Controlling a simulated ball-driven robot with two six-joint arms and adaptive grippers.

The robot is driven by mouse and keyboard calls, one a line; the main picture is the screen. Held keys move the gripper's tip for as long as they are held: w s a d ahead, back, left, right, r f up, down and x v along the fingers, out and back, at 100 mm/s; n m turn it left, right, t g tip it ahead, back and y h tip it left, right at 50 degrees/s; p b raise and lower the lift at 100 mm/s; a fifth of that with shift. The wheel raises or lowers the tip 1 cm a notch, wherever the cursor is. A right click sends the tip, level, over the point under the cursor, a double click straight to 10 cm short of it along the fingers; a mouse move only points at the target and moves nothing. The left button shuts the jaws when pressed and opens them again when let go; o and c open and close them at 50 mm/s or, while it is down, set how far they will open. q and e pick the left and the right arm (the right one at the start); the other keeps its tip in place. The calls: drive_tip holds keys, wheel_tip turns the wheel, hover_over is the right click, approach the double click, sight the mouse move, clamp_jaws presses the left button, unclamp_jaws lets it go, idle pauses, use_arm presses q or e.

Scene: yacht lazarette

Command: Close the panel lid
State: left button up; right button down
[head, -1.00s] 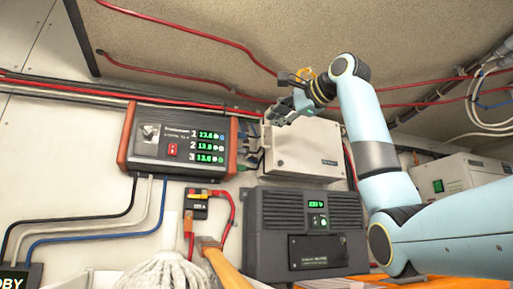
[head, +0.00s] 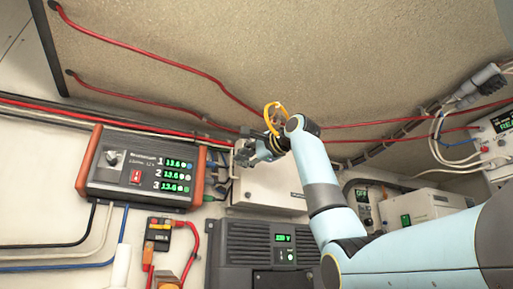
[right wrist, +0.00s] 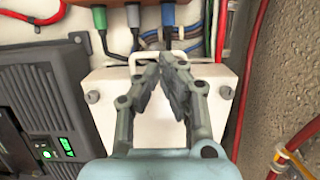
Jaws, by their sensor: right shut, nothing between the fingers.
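The cream box with the panel lid (head: 272,189) is on the wall, right of the red-and-black meter unit. In the right wrist view its pale face (right wrist: 105,118) shows with a round fastener on each side and a white loop at its far edge. My right gripper (head: 243,154) is in front of the box's upper left part. In the right wrist view its fingers (right wrist: 162,69) meet at the tips, empty, over the face. I cannot tell whether they touch it, or how far the lid stands open. My left gripper is not in view.
The meter unit (head: 142,169) with green digits is to the left. A dark charger (head: 262,257) sits below the box. Cables (right wrist: 142,30) run between meter unit and box.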

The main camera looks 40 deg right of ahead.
sight(231, 166)
drive_tip(key=w, duration=0.3)
drive_tip(key=shift+p, duration=0.4)
drive_tip(key=w+p, duration=0.3)
drive_tip(key=shift+w+r, duration=0.2)
drive_tip(key=shift+f, duration=0.1)
drive_tip(key=shift+f, duration=0.1)
